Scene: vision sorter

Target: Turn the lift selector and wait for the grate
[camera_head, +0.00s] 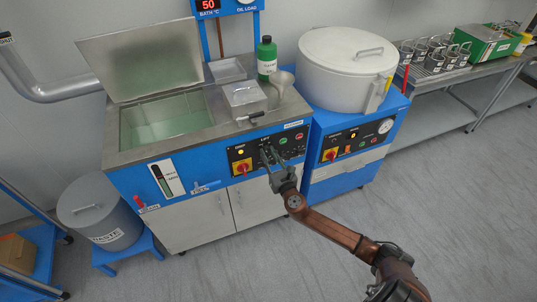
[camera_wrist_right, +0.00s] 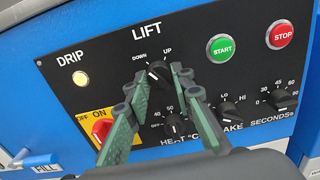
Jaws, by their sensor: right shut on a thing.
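The lift selector (camera_wrist_right: 158,72) is a black knob under the word LIFT, between the DOWN and UP marks, on the black control panel (camera_head: 265,152). My right gripper (camera_wrist_right: 159,78) has its green fingertips on either side of the knob and is shut on it. In the head view my right gripper (camera_head: 270,155) reaches the panel from the lower right and hides part of it. The open bath (camera_head: 162,118) holds greenish liquid. I cannot make out a grate in it. My left gripper is not in view.
The DRIP lamp (camera_wrist_right: 80,78) glows pale yellow. The green START button (camera_wrist_right: 221,48), red STOP button (camera_wrist_right: 280,35) and red-yellow OFF/ON switch (camera_wrist_right: 103,130) are near my fingers. Heat and shake knobs sit below. A white round vessel (camera_head: 347,60) stands right of the bath unit.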

